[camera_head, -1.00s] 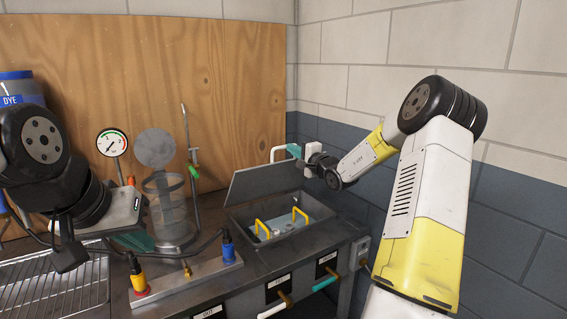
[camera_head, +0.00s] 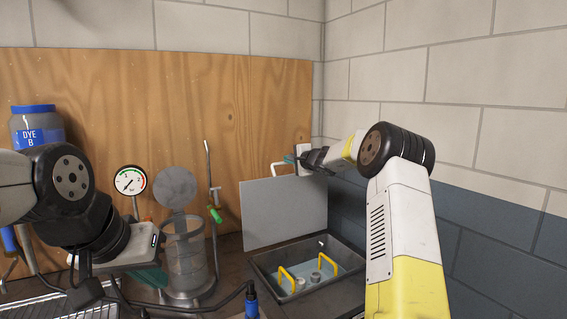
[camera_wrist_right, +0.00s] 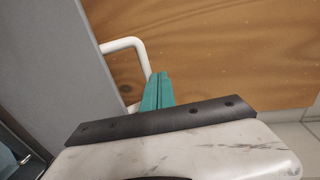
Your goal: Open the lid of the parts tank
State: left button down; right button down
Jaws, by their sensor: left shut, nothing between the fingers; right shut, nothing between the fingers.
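The parts tank (camera_head: 258,270) is a dark sunken box at the back right of the bench, with two yellow handles inside. Its grey lid (camera_head: 284,215) stands raised, close to upright, along the tank's back edge. A white lid handle (camera_head: 279,166) sticks out near the lid's top; it also shows in the right wrist view (camera_wrist_right: 125,43). My right gripper (camera_head: 289,159) is shut and empty by the handle. Its teal fingers (camera_wrist_right: 158,90) overlap the handle's outer bar in the wrist view; I cannot tell whether they touch. My left gripper (camera_head: 150,277) is shut and empty, left of the tank.
A wooden board (camera_head: 100,90) stands behind the bench. A mesh cylinder (camera_head: 186,258) with a round raised lid, a pressure gauge (camera_head: 130,180) and a hose wand (camera_head: 211,180) stand left of the tank. A dye jar (camera_head: 36,130) is far left. A block wall (camera_head: 480,80) bounds the right.

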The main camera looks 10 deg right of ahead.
jog(key=shift+w+a+f, duration=0.15)
jog(key=shift+w+a, duration=0.1)
jog(key=shift+w, duration=0.4)
